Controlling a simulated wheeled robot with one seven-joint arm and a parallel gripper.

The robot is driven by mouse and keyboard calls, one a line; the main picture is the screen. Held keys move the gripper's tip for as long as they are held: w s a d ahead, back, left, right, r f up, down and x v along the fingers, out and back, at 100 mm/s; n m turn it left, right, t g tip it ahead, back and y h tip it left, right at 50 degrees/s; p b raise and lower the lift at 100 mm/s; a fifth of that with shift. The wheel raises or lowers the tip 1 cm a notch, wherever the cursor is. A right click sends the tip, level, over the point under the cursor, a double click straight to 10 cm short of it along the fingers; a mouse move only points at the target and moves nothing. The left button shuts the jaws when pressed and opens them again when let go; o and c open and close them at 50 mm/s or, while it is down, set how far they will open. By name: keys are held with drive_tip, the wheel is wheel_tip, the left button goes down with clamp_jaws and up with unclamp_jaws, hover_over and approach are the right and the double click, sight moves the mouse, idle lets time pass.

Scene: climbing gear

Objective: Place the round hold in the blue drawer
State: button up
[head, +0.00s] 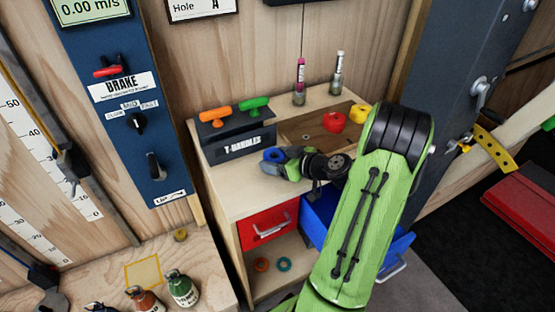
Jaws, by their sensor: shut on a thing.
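My gripper (283,158) is over the left part of the cabinet top, in front of the T-handle block. It is shut on a small blue rounded thing (272,155), which looks like the round hold; the fingers partly hide it. I cannot tell whether it touches the cabinet top. The blue drawer (316,222) is pulled open below the top, to the right of my gripper. My green arm crosses in front of the drawer and hides its middle and most of its inside.
The T-handle block (236,138) stands behind my gripper. Two small bottles stand at the back. A red drawer (268,226) is shut, left of the blue one.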

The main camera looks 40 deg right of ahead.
drive_tip(key=shift+f, duration=0.15)
drive_tip(key=o, duration=1.2)
drive_tip(key=shift+c, duration=0.2)
